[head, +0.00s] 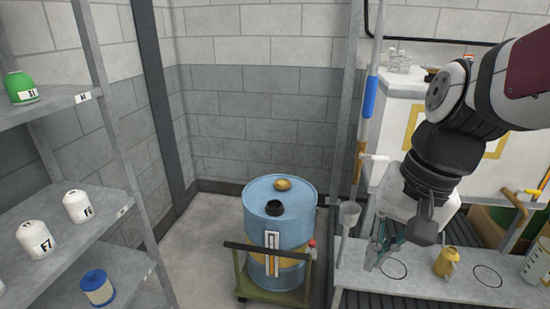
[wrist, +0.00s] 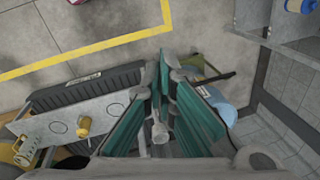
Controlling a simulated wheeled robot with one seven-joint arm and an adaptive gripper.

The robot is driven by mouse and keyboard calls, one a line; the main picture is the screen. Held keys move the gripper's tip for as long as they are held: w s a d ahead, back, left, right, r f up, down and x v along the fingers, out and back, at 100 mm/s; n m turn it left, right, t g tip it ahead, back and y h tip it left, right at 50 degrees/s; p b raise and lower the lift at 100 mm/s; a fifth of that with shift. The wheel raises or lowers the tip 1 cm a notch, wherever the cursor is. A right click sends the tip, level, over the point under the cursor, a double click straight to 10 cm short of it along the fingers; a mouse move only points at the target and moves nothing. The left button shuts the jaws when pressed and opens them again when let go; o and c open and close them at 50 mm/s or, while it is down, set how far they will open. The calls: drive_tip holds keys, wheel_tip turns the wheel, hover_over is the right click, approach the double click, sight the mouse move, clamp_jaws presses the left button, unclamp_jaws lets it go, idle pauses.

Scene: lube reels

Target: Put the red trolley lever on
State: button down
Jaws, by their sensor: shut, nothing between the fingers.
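The red-tipped trolley lever (head: 312,244) stands at the right side of the low green trolley (head: 270,290). It is small, and its exact setting is hard to tell. A blue drum (head: 262,215) with a yellow band stands on the trolley, behind a dark push bar (head: 262,249). My gripper (head: 377,255) is shut and empty, pointing down over the left end of the grey bench, right of the trolley and apart from the lever. In the wrist view its teal fingers (wrist: 163,78) fill the middle; the drum (wrist: 222,105) shows behind them, and the lever cannot be made out.
A funnel (head: 348,214) is close to my gripper's left. A shelf (head: 75,225) with white bottles stands left. Bare floor (head: 212,240) lies between shelf and trolley.

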drive_tip(key=w+f+m+g+y+b, duration=0.3)
drive_tip(key=w+f+m+y+b, duration=0.4)
drive_tip(key=w+f, duration=0.7)
drive_tip(key=m+t+y+b, duration=0.6)
drive_tip(key=m+t+b, duration=0.9)
drive_tip(key=m, duration=1.3)
approach(312, 246)
drive_tip(key=s+d+f+t+p, duration=0.2)
drive_tip(key=s+d+f, duration=0.2)
drive_tip(key=d+f, duration=0.15)
drive_tip(key=shift+w+r, duration=0.15)
drive_tip(key=b+x, duration=0.2)
drive_tip(key=x, duration=1.2)
drive_tip(key=shift+b, duration=0.4)
drive_tip(key=shift+r, duration=0.15)
